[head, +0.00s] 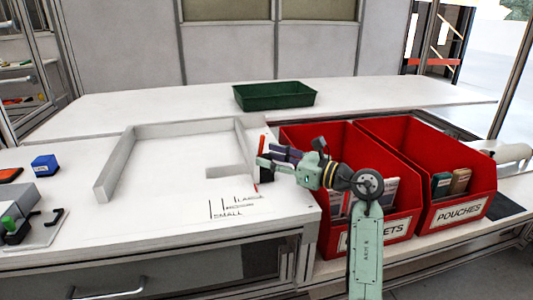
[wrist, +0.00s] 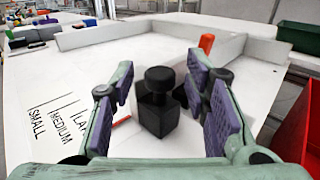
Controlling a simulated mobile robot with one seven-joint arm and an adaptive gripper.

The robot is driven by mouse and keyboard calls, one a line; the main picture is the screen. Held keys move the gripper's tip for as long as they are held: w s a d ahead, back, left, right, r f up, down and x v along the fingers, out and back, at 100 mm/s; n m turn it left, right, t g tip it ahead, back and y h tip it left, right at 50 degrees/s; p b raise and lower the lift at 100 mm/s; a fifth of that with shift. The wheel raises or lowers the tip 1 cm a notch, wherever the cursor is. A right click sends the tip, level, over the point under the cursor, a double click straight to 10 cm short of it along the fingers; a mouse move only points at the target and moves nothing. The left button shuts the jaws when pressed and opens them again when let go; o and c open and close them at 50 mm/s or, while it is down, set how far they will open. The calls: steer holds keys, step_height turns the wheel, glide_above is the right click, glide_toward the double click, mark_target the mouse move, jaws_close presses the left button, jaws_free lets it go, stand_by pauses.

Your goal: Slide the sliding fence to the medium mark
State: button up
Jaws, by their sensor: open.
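A black block with a round knob (wrist: 158,105) stands between the two fingers of my gripper (wrist: 160,110) in the wrist view. The fingers are open, one on each side, with a gap visible at the left. In the head view my gripper (head: 266,162) is at the right edge of the white board, hiding most of the block. A short white bar (head: 228,170), seemingly the sliding fence, runs left from there. A thin red pointer (head: 256,187) lies beside the LARGE end of the SMALL, MEDIUM and LARGE marks (head: 235,207); it also shows in the wrist view (wrist: 121,122).
Fixed white walls (head: 115,165) frame the board's back and left. An orange-red post (wrist: 206,43) stands behind the block. Red bins (head: 408,228) are close on the right. A green tray (head: 275,96) sits at the back. The board's middle is clear.

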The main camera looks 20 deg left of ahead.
steer(key=shift+w+a, duration=0.2)
steer(key=shift+a, duration=0.7)
jaws_close()
